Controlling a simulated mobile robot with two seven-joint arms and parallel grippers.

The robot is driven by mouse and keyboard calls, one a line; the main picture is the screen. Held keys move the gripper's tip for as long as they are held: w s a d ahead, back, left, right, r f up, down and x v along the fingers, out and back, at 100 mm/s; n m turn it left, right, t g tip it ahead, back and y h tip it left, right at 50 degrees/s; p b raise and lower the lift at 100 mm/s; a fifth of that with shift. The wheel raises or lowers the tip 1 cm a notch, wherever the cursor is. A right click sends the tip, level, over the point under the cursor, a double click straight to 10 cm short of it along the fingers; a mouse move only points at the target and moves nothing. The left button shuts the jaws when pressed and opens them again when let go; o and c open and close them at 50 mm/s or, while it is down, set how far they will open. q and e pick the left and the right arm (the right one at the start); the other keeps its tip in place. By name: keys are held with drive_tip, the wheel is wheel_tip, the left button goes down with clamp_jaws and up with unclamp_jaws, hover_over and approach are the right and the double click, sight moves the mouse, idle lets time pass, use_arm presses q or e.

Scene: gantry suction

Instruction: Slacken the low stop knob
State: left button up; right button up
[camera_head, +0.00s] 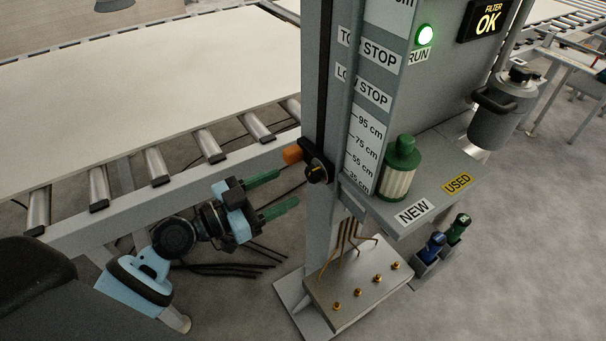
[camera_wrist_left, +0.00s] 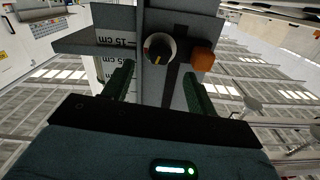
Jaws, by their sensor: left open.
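The low stop knob (camera_head: 318,171) is a round black knob with a pale pointer line, low on the grey column (camera_head: 318,110) beside the cm scale. An orange block (camera_head: 293,154) sits right by it on the same stop. My left gripper (camera_head: 285,190) has green fingers, open and empty, to the left of the knob and apart from it. In the left wrist view the knob (camera_wrist_left: 159,47) shows ahead, beyond and between the fingertips (camera_wrist_left: 158,80), with the orange block (camera_wrist_left: 202,60) to its right. My right gripper does not show.
A roller conveyor (camera_head: 150,175) with a large pale board (camera_head: 130,80) runs behind my left arm. Right of the column, a shelf (camera_head: 425,190) marked NEW and USED holds a green-capped filter (camera_head: 402,168). Below is a base plate (camera_head: 350,300) with brass fittings and cables.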

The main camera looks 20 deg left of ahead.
sight(308, 176)
use_arm(q)
drive_tip(key=p+x, duration=0.1)
drive_tip(key=x, duration=0.4)
drive_tip(key=shift+r, duration=0.2)
drive_tip(key=shift+w+d+f+p, duration=0.15)
drive_tip(key=shift+w+d+p, duration=0.15)
drive_tip(key=shift+w+d, duration=0.2)
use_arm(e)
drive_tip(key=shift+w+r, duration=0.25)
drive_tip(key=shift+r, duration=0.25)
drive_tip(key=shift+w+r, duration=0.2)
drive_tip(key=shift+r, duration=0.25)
use_arm(q)
drive_tip(key=shift+c, duration=0.4)
drive_tip(key=c, duration=0.9)
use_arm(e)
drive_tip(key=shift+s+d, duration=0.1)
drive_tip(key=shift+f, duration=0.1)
use_arm(q)
drive_tip(key=n, duration=0.2)
drive_tip(key=shift+a+n+b, duration=0.1)
drive_tip(key=shift+n+b, duration=0.25)
drive_tip(key=shift+n, duration=1.95)
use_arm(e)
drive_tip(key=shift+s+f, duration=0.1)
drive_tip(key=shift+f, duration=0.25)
